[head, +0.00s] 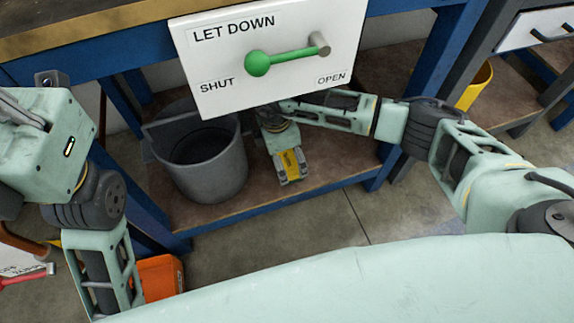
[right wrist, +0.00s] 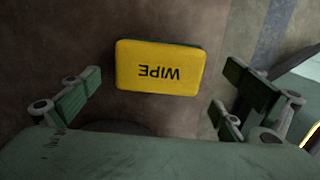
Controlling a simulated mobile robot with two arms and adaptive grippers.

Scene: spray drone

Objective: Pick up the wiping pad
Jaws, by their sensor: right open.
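The wiping pad (right wrist: 160,68) is a yellow block with a dark green underside and the word WIPE, upside down in the right wrist view. It lies flat on the brown shelf surface, just ahead of my right gripper and roughly centred between its fingers. My right gripper (right wrist: 162,90) is open, with one finger on each side and clear space to the pad. In the head view, my right gripper (head: 291,178) reaches down over the lower shelf beneath the sign. A yellow patch shows at it, but I cannot tell whether that is the pad. My left gripper is out of view.
A grey bucket (head: 207,165) stands on the lower shelf (head: 335,165), left of my right gripper. A white panel (head: 300,30) with a green lever hangs above my right forearm. Blue bench legs (head: 395,135) bound the shelf. A yellow container (head: 477,85) is at right.

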